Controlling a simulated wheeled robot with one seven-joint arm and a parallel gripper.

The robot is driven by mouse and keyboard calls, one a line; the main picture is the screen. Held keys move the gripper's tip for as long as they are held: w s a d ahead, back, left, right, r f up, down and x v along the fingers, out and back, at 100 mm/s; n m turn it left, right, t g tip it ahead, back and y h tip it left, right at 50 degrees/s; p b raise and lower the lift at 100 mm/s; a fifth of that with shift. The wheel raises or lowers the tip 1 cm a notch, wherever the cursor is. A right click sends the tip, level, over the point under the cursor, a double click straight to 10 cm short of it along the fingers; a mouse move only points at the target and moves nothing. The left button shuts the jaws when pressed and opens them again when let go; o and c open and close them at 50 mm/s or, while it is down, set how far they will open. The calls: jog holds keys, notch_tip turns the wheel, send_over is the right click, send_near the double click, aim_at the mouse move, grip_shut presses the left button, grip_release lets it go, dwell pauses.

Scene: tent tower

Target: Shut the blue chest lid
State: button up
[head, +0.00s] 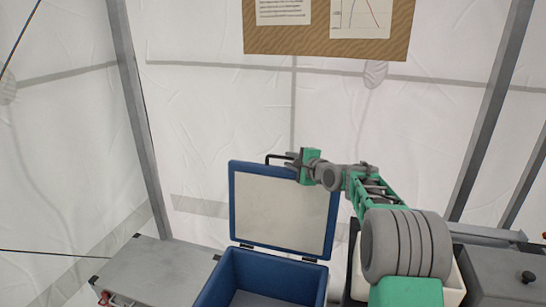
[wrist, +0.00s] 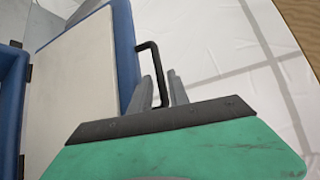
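The blue chest (head: 262,275) is open in the head view. Its lid (head: 283,210), a blue frame with an off-white inner panel, stands upright on hinges at the back. A black bar handle (head: 274,156) sticks out at the lid's top edge. My gripper (head: 290,158) is at that edge beside the handle. In the wrist view the lid (wrist: 122,40) is at left, and the handle (wrist: 153,58) reaches from its edge to between the two grey fingers of my gripper (wrist: 160,76). The fingers are apart, with visible gaps beside the bar. Contact with the handle cannot be made out.
A grey metal case (head: 155,270) stands left of the chest. A dark grey box (head: 500,275) with a black knob is at right. A cork board (head: 325,45) hangs on the white tent wall behind. The space above the open chest looks clear.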

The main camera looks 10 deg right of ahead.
aim_at(279, 158)
jog(key=p+x, duration=0.1)
jog(key=x, duration=0.2)
jog(key=a+p+x, duration=0.1)
jog(key=x, duration=0.3)
jog(key=shift+s+r, duration=0.1)
jog(key=shift+s, duration=0.1)
jog(key=shift+w, duration=0.2)
jog(key=shift+c, duration=0.2)
grip_shut()
jog(key=shift+f, duration=0.2)
jog(key=shift+f, duration=0.15)
